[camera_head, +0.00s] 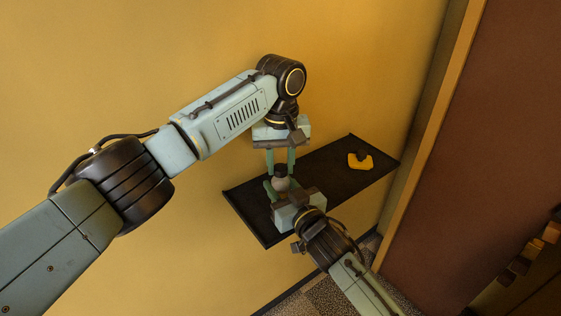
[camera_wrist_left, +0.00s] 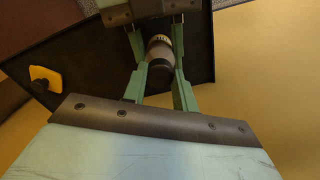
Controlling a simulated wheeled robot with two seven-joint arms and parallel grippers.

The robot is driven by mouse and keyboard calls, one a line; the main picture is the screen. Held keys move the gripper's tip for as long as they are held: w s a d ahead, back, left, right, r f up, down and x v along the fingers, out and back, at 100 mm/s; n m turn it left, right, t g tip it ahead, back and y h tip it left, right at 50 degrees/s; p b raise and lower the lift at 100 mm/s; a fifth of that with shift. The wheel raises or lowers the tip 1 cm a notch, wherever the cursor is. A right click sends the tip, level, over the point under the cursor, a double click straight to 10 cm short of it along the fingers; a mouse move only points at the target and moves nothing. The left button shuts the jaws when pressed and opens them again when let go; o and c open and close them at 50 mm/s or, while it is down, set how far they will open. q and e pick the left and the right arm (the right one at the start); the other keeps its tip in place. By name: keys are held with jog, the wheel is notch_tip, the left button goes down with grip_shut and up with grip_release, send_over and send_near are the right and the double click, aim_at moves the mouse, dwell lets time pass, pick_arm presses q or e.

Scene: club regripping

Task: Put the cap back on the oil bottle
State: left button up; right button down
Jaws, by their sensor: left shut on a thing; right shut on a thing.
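The oil bottle (camera_head: 281,184) shows as a small pale rounded body between the fingers of my right gripper (camera_head: 281,187), which is shut on it. A dark piece (camera_head: 280,170) right above it, which looks like the cap, sits between the fingertips of my left gripper (camera_head: 281,172), shut on it from above. Fingers hide much of both.
A black shelf or tabletop (camera_head: 325,171) lies below the grippers, against the yellow wall (camera_head: 370,60). A brown panel (camera_head: 470,130) stands at the right.

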pick_arm(q)
jog(key=m, duration=0.5)
jog(key=shift+m, duration=0.4)
jog(key=m, duration=1)
jog(key=shift+m, duration=0.4)
jog(key=m, duration=0.7)
jog(key=o, duration=1.1)
jog(key=shift+o, duration=0.2)
notch_tip(320, 180, up, 12)
